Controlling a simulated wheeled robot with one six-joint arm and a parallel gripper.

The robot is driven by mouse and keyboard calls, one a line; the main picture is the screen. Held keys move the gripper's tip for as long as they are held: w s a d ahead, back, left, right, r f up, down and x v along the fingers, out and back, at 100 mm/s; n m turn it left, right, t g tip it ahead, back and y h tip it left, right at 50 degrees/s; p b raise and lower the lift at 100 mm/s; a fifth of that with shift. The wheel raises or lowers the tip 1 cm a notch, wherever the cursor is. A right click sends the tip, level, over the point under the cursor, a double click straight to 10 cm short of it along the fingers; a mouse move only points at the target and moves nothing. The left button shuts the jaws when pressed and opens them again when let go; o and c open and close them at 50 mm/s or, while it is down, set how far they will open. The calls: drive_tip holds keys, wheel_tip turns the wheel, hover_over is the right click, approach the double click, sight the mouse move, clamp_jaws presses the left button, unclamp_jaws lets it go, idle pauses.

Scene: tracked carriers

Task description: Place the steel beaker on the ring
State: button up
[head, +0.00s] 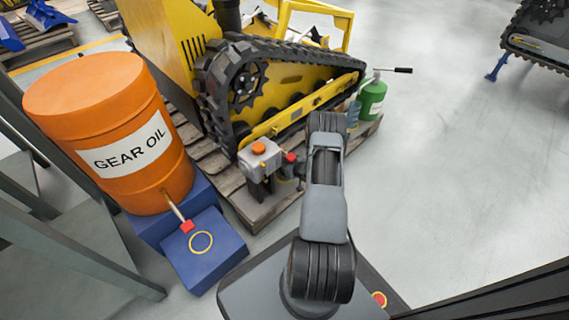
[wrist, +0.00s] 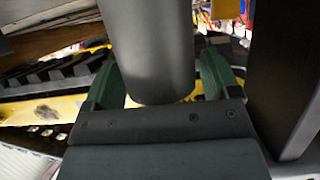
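A yellow ring (head: 201,242) is marked on the top of a low blue block (head: 225,262), below the tap (head: 182,219) of the orange drum; nothing stands on it. In the wrist view, the green fingers of my gripper (wrist: 165,82) are on both sides of a plain grey cylinder, the steel beaker (wrist: 150,45). They appear closed on it. The beaker's top is cut off by the frame edge. In the head view my arm hides the gripper, and I cannot make out the beaker there for certain.
The orange gear oil drum (head: 108,135) stands at left on a blue base. A yellow tracked machine (head: 285,85) sits on a wooden pallet (head: 275,208) behind my arm. A grey box with an orange cap (head: 259,158) and a green can (head: 372,98) are near it.

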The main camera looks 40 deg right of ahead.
drive_tip(key=shift+o, duration=0.2)
drive_tip(key=shift+r, duration=0.2)
drive_tip(key=p+v, duration=0.5)
drive_tip(key=v, duration=0.7)
